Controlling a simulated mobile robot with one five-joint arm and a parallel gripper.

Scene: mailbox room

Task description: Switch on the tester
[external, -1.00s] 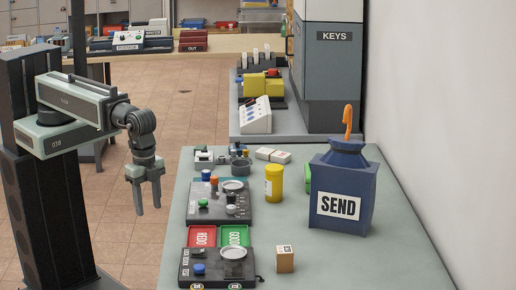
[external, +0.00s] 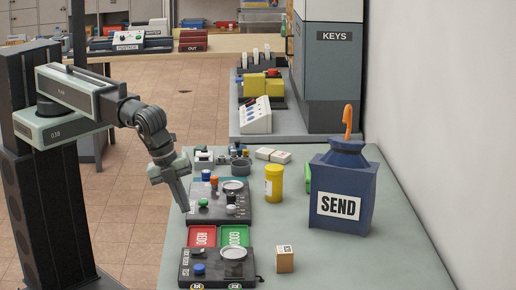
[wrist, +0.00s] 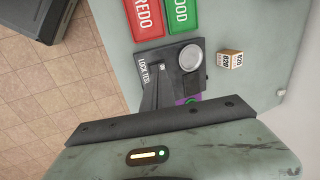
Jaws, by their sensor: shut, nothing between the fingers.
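A black box lettered LOCK TEST (external: 241,280) stands at the table's near left edge, with a blue knob (external: 199,268) and a pale round disc (external: 233,253). It also shows in the wrist view (wrist: 160,58), beyond my fingers. A similar black box (external: 208,217) with a green knob (external: 203,202) stands farther back; its label is unreadable. My gripper (external: 184,208) is shut and empty, tilted downward at the table's left side. In the wrist view my gripper (wrist: 155,80) crosses the LOCK TEST box, hiding part of it and its blue knob. I cannot tell any contact.
Red REDO (external: 201,236) and green GOOD (external: 235,235) trays lie between the boxes. A small labelled cube (external: 285,260) is right of the LOCK TEST box. A yellow jar (external: 273,183) and the blue SEND container (external: 341,190) stand farther right, with bare table in front.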

